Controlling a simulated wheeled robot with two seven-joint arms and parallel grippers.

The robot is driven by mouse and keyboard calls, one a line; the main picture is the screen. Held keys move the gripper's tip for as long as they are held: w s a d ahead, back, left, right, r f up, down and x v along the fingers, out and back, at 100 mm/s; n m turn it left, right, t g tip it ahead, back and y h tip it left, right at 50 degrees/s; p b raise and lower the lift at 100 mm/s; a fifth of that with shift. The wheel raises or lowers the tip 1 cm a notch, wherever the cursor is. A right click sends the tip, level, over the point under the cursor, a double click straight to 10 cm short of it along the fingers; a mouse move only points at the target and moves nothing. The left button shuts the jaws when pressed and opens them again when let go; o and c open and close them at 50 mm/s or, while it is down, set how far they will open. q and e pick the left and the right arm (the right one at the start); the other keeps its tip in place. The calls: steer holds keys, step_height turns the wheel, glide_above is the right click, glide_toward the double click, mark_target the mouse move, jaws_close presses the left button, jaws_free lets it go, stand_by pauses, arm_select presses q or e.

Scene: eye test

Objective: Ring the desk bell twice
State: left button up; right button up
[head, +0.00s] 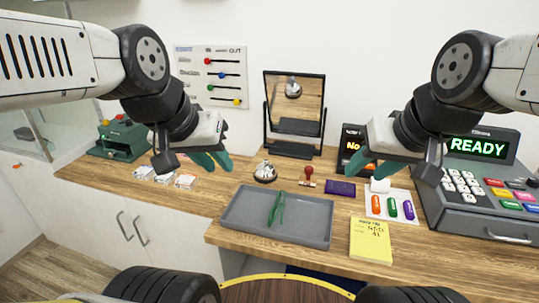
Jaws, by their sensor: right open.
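The desk bell (265,173), a small silver dome on a dark base, stands upright on the wooden counter just behind the grey tray. My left gripper (211,162), with teal fingers, hangs over the counter to the left of the bell, apart from it. Its fingers lie close together in this view, and I cannot tell how far they are parted. My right gripper (365,168), also teal-fingered, is open and empty. It is well to the right of the bell, in front of a small dark display sign. Nothing covers the bell.
The grey tray (250,228) holds green tweezers (277,208). A mirror (294,100) stands behind the bell. A red-handled stamp (309,176), purple pad (341,188), yellow booklet (371,240) and cash register (478,190) are to the right. Several card stacks (163,176) lie left.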

arm_select(q)
jaws_close()
stand_by(1.4)
